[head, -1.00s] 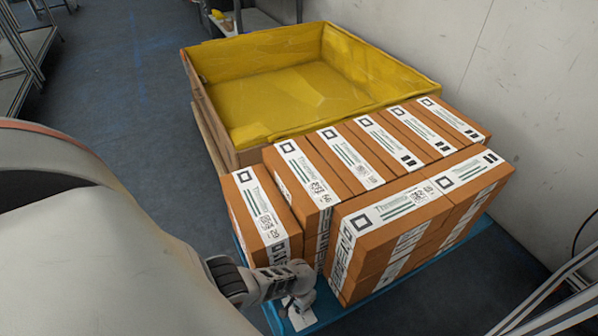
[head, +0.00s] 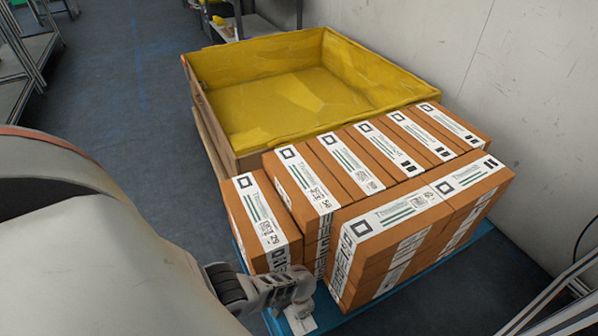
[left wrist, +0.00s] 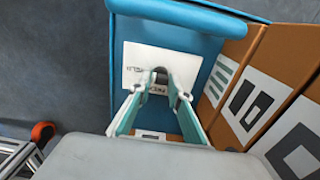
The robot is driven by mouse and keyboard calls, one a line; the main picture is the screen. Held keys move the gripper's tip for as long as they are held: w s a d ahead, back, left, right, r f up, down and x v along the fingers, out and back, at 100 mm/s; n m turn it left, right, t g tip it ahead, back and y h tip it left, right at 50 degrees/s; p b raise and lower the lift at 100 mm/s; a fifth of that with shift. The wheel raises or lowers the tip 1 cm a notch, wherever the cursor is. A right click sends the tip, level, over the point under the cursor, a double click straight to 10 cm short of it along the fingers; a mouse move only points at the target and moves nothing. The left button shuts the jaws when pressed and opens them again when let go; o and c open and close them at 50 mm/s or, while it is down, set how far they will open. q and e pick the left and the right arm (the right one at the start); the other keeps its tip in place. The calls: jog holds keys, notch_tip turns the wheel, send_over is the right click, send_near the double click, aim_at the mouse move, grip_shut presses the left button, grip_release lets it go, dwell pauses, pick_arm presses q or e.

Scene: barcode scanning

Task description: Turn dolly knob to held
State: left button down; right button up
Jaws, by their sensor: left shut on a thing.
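The blue dolly (head: 345,306) carries the stacked orange boxes. A white label plate (left wrist: 134,55) is on its near-left corner, with small print partly hidden by my fingers; the plate's edge also shows in the head view (head: 301,324). The dark knob (left wrist: 160,75) stands on this plate. My left gripper (left wrist: 162,84) is shut on the knob, one finger on each side. In the head view my left gripper (head: 296,300) is low beside the nearest boxes, its fingertips poorly visible. Which mark the knob points to cannot be told. My right gripper is out of view.
Orange boxes with white labels (head: 395,215) stand close to the right of my left gripper. A yellow-lined crate (head: 205,105) is behind them. A wall is at the right, metal frames are at the lower right, and clear floor is at the left.

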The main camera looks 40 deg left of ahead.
pick_arm(q)
jog(key=c, duration=1.9)
grip_release()
jog(key=shift+r, duration=6)
